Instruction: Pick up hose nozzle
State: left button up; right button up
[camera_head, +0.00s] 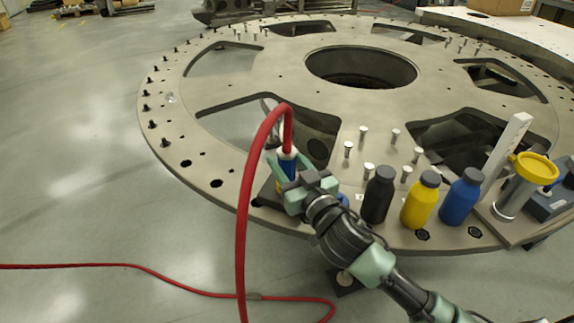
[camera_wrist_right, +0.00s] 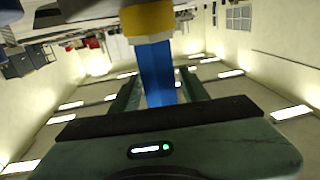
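The hose nozzle (camera_head: 287,158), with blue, white and yellow parts, stands upright near the plate's front-left edge, with a red hose (camera_head: 246,190) arching from its top. My right gripper (camera_head: 289,188) is at the nozzle's lower part. In the right wrist view, the nozzle's blue part (camera_wrist_right: 158,75) with its yellow collar lies between the two fingers of my right gripper (camera_wrist_right: 160,90). The fingers are close on both sides; I cannot tell whether they press on it. The nozzle's lower end is largely hidden by the gripper. My left gripper is not in view.
Black (camera_head: 378,199), yellow (camera_head: 419,204) and blue (camera_head: 461,202) bottles stand right of the gripper on the big round plate (camera_head: 290,75). Several upright pins are behind them. A yellow-topped cup (camera_head: 531,168) stands farther right. The red hose also runs along the floor at left.

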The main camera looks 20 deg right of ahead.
grip_shut()
jog(key=shift+r, duration=0.15)
